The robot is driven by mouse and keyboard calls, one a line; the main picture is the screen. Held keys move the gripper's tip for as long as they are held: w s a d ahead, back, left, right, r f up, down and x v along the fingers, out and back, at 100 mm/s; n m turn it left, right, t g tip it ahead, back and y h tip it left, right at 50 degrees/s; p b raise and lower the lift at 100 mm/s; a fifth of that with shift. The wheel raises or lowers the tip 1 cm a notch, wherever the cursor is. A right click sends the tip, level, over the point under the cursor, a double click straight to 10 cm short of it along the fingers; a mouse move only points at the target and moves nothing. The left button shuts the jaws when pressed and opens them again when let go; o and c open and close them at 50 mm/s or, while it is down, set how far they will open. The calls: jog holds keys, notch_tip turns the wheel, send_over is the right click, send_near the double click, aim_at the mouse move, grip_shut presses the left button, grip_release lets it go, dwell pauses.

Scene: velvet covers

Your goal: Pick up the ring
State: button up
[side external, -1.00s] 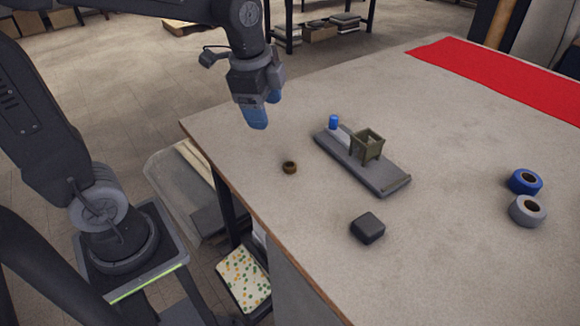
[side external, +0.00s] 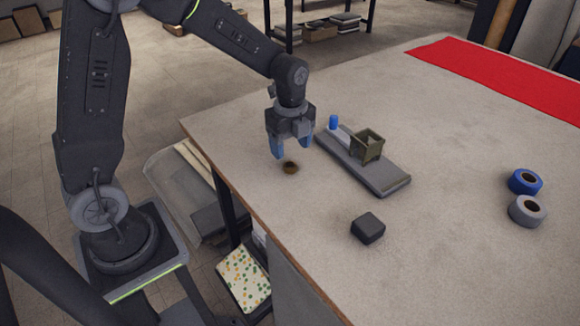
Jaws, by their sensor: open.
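The ring (side external: 290,168) is a small brown band lying on the grey table near its left edge. My gripper (side external: 291,153) has two blue fingertips and points down just above and behind the ring in the side view. Its fingers are open with a gap between them and hold nothing. The fingertips look close to the ring, but I cannot tell whether they are at its height.
A dark block (side external: 368,228) lies in front. Blue tape (side external: 525,182) and grey tape (side external: 527,211) lie right. Red cloth (side external: 500,78) covers the back.

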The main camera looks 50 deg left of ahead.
aim_at(290, 165)
jog(key=shift+a+f, duration=0.1)
jog(key=shift+f, duration=2.7)
jog(key=c, duration=1)
jog(key=shift+r, duration=0.15)
